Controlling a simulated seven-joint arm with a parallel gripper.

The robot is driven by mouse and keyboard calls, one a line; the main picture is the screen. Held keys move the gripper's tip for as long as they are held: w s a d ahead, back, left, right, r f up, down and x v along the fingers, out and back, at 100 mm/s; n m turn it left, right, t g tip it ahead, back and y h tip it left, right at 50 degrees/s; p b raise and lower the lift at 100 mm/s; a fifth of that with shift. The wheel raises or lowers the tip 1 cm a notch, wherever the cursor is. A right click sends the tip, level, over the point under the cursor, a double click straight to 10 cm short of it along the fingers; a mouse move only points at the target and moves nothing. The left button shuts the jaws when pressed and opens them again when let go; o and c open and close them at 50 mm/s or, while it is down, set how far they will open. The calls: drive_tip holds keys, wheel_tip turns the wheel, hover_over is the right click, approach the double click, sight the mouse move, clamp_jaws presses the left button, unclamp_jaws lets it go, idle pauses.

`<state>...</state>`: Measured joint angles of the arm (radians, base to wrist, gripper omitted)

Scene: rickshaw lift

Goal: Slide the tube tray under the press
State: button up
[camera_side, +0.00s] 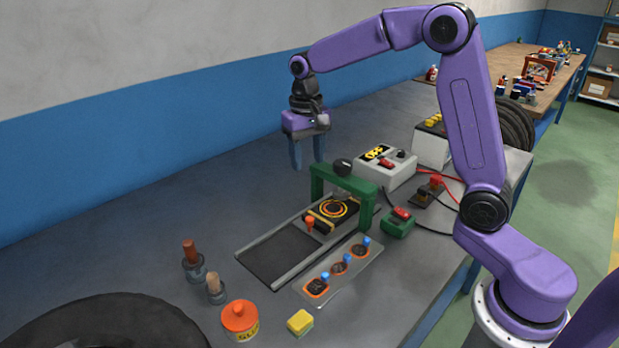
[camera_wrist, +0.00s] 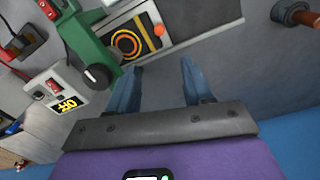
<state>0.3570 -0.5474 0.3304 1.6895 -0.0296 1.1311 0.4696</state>
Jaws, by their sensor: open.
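The tube tray (camera_side: 320,217), dark with yellow edge bands and an orange ring on top, sits on the rails at the opening of the green press (camera_side: 367,212). I cannot tell how far under the beam it reaches. An orange knob (camera_side: 309,223) stands at its end away from the press. In the wrist view the tray (camera_wrist: 115,32) lies right beside the green press (camera_wrist: 85,42), with the orange knob (camera_wrist: 158,30) at the far side. My gripper (camera_side: 308,165) is open and empty, above and behind the press. Its fingers also show in the wrist view (camera_wrist: 159,68), apart.
The rails (camera_side: 248,258) run left from the press over a bare dark bed. A plate with three orange-ringed patches (camera_side: 330,290) lies in front. An orange pot (camera_side: 240,322) is front left.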

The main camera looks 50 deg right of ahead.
sight(309, 219)
drive_tip(key=shift+n, duration=0.6)
drive_tip(key=f, duration=1.7)
drive_tip(key=shift+d+f, duration=0.2)
drive_tip(key=shift+f, duration=0.05)
